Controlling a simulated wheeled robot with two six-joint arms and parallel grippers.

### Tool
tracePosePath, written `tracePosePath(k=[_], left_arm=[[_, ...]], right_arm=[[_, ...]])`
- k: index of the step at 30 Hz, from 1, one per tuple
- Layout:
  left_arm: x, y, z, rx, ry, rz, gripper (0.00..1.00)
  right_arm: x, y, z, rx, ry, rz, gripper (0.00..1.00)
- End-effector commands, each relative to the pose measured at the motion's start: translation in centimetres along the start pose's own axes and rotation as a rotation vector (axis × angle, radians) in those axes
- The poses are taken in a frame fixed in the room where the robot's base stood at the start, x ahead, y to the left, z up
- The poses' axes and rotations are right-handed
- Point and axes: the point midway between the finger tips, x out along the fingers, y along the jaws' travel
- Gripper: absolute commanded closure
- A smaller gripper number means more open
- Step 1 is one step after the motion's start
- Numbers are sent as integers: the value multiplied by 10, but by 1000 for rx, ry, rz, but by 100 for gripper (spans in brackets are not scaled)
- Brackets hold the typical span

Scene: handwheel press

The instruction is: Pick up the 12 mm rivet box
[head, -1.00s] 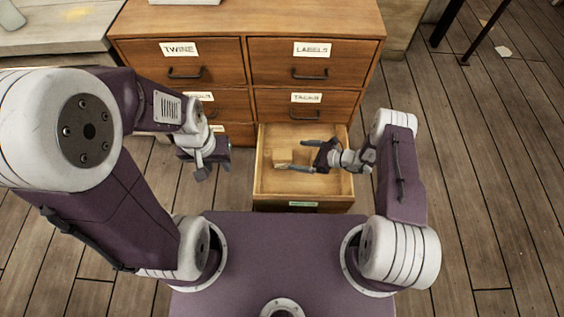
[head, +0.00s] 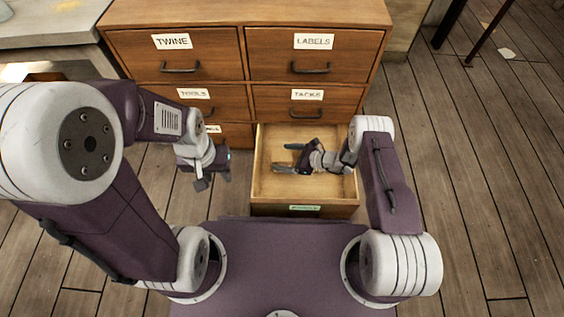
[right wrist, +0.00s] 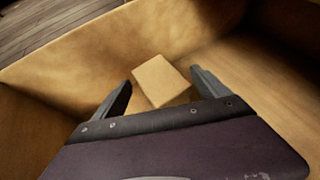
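The rivet box is a small plain tan block (right wrist: 161,80) lying in the open drawer (head: 304,210). In the right wrist view it sits between and just beyond the fingertips, slightly turned; no lettering can be read on it. My right gripper (head: 280,157) is inside the drawer, pointing left, with its fingers apart and nothing gripped. It also shows in the right wrist view (right wrist: 161,78). In the head view I cannot make out the box against the drawer floor. My left gripper (head: 214,181) hangs left of the drawer, empty, its fingers apart.
The wooden cabinet (head: 245,13) has shut drawers labelled TWINE (head: 172,42), LABELS (head: 314,41) and TACKS (head: 307,94) above the open one. The drawer walls stand close around my right gripper. A pale table (head: 45,35) is at the upper left.

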Motion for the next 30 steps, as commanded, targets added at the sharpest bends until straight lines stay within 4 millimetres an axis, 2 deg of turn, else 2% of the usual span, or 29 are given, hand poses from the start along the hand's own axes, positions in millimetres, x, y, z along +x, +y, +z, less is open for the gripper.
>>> tracePosePath(k=[1, 6, 8, 9, 16, 20, 23, 27, 30], left_arm=[[0, 0, 0, 0, 0, 0, 64], [0, 0, 0, 0, 0, 0, 64], [0, 0, 0, 0, 0, 0, 64], [0, 0, 0, 0, 0, 0, 64], [0, 0, 0, 0, 0, 0, 64], [-8, 0, -1, 0, 0, 0, 64], [-21, 0, -2, 0, 0, 0, 64], [-48, 1, -5, 0, 0, 0, 64], [-65, 1, -7, 0, 0, 0, 64]], right_arm=[[0, 0, 0, 0, 0, 0, 32], [0, 0, 0, 0, 0, 0, 79], [0, 0, 0, 0, 0, 0, 96], [0, 0, 0, 0, 0, 0, 100], [0, 0, 0, -1, -1, 0, 100], [-4, 0, 7, -1, -1, 0, 100], [-11, 0, 20, -1, -1, 0, 100], [-26, 0, 47, -1, -2, 0, 100], [-51, 6, 46, 4, -1, -2, 100]])
